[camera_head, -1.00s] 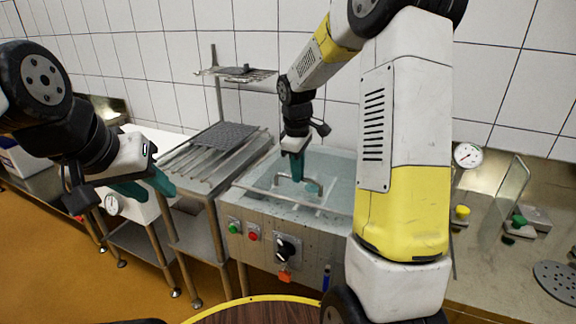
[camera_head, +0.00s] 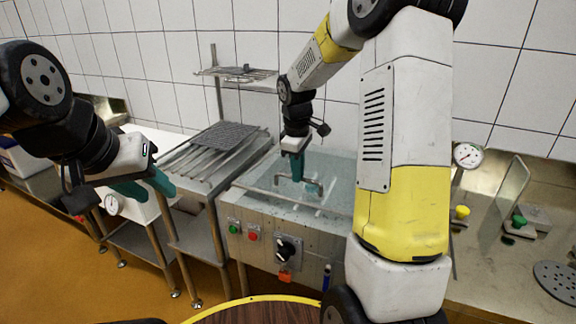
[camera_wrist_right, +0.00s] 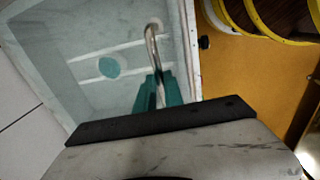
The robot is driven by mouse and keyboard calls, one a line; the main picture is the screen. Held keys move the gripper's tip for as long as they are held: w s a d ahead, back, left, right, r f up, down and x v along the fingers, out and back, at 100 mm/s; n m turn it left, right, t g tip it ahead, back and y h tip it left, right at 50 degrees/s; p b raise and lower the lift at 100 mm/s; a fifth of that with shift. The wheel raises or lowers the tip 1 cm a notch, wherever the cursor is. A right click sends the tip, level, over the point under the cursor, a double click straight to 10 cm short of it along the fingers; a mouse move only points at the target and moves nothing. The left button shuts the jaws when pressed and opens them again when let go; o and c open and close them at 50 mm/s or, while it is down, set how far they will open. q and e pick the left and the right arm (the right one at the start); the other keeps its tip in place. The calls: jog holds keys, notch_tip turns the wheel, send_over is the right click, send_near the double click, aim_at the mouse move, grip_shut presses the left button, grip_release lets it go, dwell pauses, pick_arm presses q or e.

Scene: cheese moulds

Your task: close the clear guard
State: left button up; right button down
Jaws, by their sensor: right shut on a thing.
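The clear guard (camera_head: 325,199) is a see-through pane with pale edges, lying nearly flat over the top of the steel machine (camera_head: 306,246). It also shows in the right wrist view (camera_wrist_right: 60,88). Its bent metal handle (camera_head: 314,187) also shows in the wrist view (camera_wrist_right: 151,42). My right gripper (camera_head: 298,178), with teal fingers, is shut on the handle; the fingers show around it in the wrist view (camera_wrist_right: 158,88). Whether the guard's edge touches the machine all round cannot be told. My left gripper (camera_head: 158,193) is open and empty, away to the left.
The machine's front has a green button (camera_head: 233,228), a red button (camera_head: 253,236) and a black switch (camera_head: 288,248). A slatted steel table with a grey mat (camera_head: 225,136) stands to the left. A worktop (camera_head: 490,265) with a dial gauge (camera_head: 467,155) is to the right.

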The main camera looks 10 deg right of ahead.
aim_at(296, 193)
dwell(0.3)
jog(key=f, duration=0.4)
jog(key=shift+s+a+f, duration=0.15)
jog(key=shift+s+a, duration=0.15)
jog(key=shift+s, duration=0.1)
jog(key=shift+s+f, duration=0.15)
jog(key=shift+f, duration=0.15)
jog(key=c, duration=1.6)
grip_release()
jog(key=shift+a, duration=0.1)
jog(key=shift+o, duration=0.7)
jog(key=shift+r, duration=0.1)
